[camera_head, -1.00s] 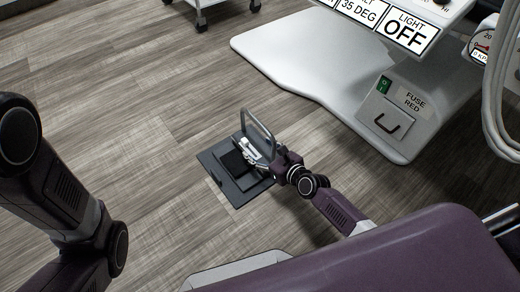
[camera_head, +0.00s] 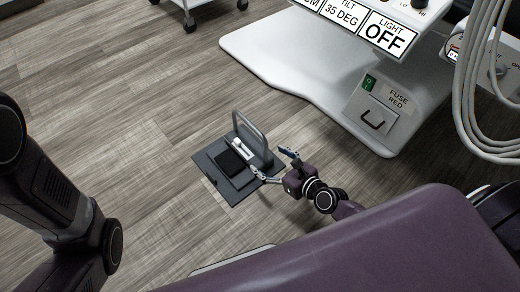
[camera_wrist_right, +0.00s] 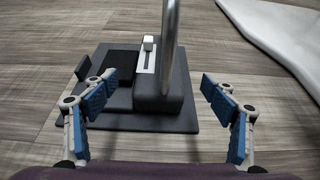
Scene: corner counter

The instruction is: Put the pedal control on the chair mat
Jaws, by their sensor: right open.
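My right gripper (camera_head: 276,165) is open and empty, right of the handle. In its wrist view the handle's post rises beyond the gap between the fingers (camera_wrist_right: 159,79). My left gripper is out of view.
A white equipment base (camera_head: 300,70) with a fuse panel (camera_head: 385,103) stands at upper right, with hoses beside it. A purple padded surface (camera_head: 350,250) fills the lower right. A wheeled stand is at the top. The wood floor (camera_head: 110,110) at left is clear.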

